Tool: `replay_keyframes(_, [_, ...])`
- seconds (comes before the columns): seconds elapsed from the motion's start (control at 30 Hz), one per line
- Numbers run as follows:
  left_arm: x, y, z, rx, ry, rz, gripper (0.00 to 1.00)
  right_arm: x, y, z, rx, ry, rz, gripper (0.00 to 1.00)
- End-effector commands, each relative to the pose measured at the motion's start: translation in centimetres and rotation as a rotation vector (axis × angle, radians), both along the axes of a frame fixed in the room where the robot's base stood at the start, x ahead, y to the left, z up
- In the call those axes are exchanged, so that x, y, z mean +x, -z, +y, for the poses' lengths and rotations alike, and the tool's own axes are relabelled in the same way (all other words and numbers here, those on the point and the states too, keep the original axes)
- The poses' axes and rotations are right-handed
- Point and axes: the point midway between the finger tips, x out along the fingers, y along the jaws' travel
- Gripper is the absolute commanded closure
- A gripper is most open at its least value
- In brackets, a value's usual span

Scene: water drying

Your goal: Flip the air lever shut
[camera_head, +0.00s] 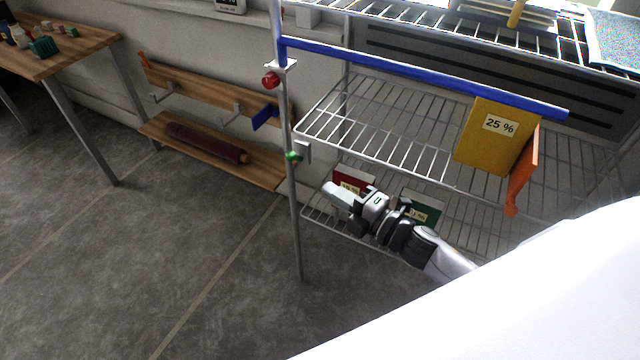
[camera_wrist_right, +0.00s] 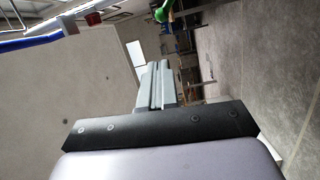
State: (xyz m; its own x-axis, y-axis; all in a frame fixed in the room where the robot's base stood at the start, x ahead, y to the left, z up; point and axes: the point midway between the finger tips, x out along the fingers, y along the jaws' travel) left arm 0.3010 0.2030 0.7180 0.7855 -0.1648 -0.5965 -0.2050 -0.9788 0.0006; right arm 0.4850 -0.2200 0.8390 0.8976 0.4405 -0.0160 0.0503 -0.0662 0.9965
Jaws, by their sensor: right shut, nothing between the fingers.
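My right gripper (camera_head: 334,192) is shut and empty, in front of the lower part of the rack, pointing left toward the post. Its shut fingers show in the right wrist view (camera_wrist_right: 158,85). A green knob (camera_head: 293,156) sits on the rack's left post above the fingertips, apart from them; it also shows in the right wrist view (camera_wrist_right: 163,10). A red knob (camera_head: 271,80) is higher on that post. A blue lever (camera_head: 265,117) shows left of the post, and an orange lever (camera_head: 522,172) hangs at the right. I cannot tell which is the air lever. My left gripper is not in view.
The wire rack (camera_head: 375,130) has a blue bar (camera_head: 420,75) and a yellow 25 % card (camera_head: 490,135). Red (camera_head: 350,180) and green (camera_head: 425,203) cards are near my right gripper. A wooden wall shelf (camera_head: 205,150) holds a dark red roller (camera_head: 207,143). Floor at left is clear.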

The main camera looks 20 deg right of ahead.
Motion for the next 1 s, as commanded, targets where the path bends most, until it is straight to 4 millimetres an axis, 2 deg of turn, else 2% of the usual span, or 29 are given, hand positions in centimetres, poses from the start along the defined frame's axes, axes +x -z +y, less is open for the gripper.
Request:
replay_keyframes(0.2, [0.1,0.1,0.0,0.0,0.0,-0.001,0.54,-1.1,0.0,-0.6,-0.001,0.0,0.0,1.0])
replay_keyframes(0.77, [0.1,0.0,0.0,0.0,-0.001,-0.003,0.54,-1.2,0.0,-0.6,0.004,0.002,0.003,1.0])
replay_keyframes(0.87, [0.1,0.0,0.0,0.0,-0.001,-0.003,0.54,-2.0,0.8,-0.4,0.077,0.035,0.058,1.0])
replay_keyframes(1.0, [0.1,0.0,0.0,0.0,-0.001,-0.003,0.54,-5.2,3.8,-0.3,0.364,0.179,0.277,1.0])
